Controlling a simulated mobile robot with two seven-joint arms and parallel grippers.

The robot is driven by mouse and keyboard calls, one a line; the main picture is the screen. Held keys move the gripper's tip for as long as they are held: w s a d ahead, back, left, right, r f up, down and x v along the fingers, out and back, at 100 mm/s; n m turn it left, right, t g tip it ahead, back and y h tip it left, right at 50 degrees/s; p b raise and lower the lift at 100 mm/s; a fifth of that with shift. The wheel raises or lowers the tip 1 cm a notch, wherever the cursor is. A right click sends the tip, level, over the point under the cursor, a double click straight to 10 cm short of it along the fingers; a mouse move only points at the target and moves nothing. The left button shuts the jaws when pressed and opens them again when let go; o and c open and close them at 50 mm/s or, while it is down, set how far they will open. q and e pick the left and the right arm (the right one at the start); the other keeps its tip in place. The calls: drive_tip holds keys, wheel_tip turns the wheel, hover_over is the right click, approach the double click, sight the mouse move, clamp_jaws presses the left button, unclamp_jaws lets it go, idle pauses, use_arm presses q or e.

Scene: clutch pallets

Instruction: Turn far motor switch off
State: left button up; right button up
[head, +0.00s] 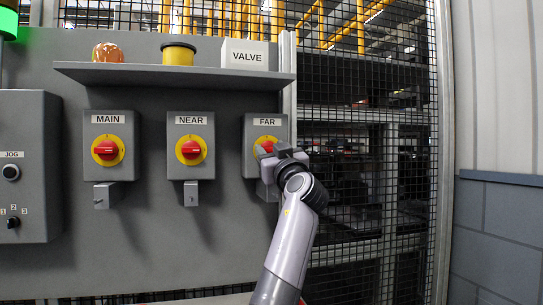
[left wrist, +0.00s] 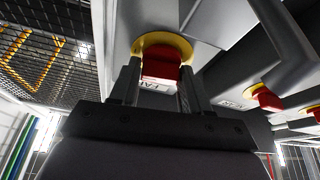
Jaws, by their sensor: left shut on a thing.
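The far motor switch is a grey box (head: 251,130) labelled FAR, at the right of the row, with a red knob (head: 266,145) on a yellow disc (head: 268,138). My left gripper (head: 277,154) is at the front of this box and covers the lower right of the dial. In the left wrist view my two fingers (left wrist: 160,82) stand either side of the red knob (left wrist: 160,66), shut on it, below the yellow disc (left wrist: 151,43). The gripper hides much of the knob in the head view, so its angle is hard to tell. My right gripper is not in view.
The MAIN switch (head: 108,150) and NEAR switch (head: 191,150) sit to the left. A shelf (head: 170,76) above holds an orange dome, a yellow cylinder and a VALVE box (head: 245,54). A JOG box (head: 30,175) is at far left. Mesh fencing (head: 365,180) stands to the right.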

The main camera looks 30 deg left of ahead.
use_arm(q)
drive_tip(key=n+g, duration=0.1)
drive_tip(key=n, duration=0.1)
drive_tip(key=shift+n, duration=0.3)
drive_tip(key=shift+r+n+g+y, duration=0.1)
drive_tip(key=shift+n+g+y, duration=0.3)
drive_tip(key=shift+n, duration=0.3)
drive_tip(key=n+g+p, duration=0.2)
drive_tip(key=n, duration=0.3)
drive_tip(key=shift+r, duration=0.15)
drive_tip(key=n+g+p, duration=0.1)
drive_tip(key=n+p, duration=0.1)
drive_tip(key=n, duration=0.1)
drive_tip(key=shift+w+d+g, duration=0.1)
drive_tip(key=shift+g, duration=0.3)
drive_tip(key=n+g+p, duration=0.1)
drive_tip(key=n+p, duration=0.1)
drive_tip(key=n, duration=0.2)
drive_tip(key=shift+h, duration=0.3)
drive_tip(key=shift+n+g+h+p, duration=0.55)
drive_tip(key=shift+n+p, duration=0.6)
drive_tip(key=shift+n, duration=0.55)
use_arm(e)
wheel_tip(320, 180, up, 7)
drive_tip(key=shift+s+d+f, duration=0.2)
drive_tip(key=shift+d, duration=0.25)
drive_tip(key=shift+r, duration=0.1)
use_arm(q)
drive_tip(key=o, duration=1)
